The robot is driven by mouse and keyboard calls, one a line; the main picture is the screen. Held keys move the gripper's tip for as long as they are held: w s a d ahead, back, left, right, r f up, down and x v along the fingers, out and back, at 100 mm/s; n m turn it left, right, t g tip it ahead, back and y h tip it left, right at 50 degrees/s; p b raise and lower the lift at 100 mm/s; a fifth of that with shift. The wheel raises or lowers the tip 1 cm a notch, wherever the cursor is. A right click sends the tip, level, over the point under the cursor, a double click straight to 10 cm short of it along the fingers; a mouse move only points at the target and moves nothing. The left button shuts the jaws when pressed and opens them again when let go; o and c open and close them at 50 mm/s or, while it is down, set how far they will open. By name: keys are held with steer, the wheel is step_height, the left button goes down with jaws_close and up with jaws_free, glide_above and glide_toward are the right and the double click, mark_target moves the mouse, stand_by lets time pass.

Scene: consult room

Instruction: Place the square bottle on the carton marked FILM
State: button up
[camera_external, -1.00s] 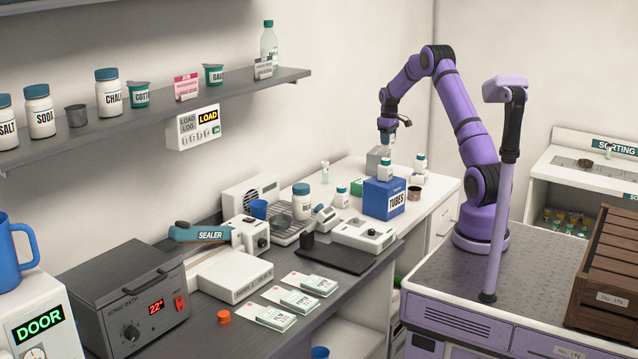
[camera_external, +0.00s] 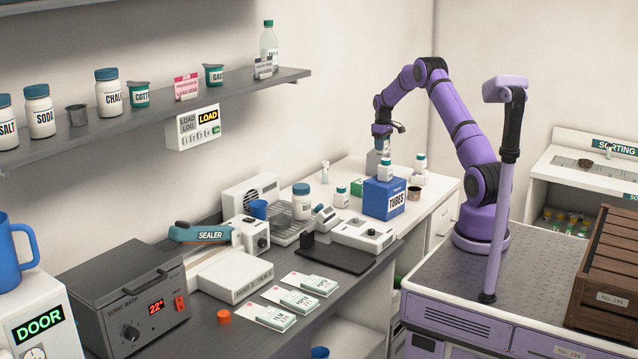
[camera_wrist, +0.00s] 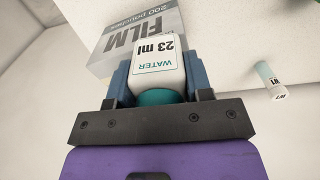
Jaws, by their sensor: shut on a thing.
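My gripper (camera_wrist: 160,85) is shut on the square bottle (camera_wrist: 160,62), a white-labelled bottle with a teal cap reading WATER 23 ml. The cap is toward the gripper body, and the bottle's far end overlaps the grey carton marked FILM (camera_wrist: 112,42) in the wrist view. In the external view my gripper (camera_external: 381,137) points down just above the grey carton (camera_external: 373,164), behind the blue TUBES box. The bottle is mostly hidden there by the gripper and is hard to make out. I cannot tell whether its base touches the carton.
The blue TUBES box (camera_external: 384,198) stands in front of the carton with a small teal-capped bottle (camera_external: 386,171) on it. Another teal-capped bottle (camera_external: 421,163) and a brown cup (camera_external: 414,193) stand to the right. A small vial (camera_wrist: 270,80) shows at right in the wrist view.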

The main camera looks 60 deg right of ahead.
steer(key=shift+f, duration=0.1)
steer(key=o, duration=0.9)
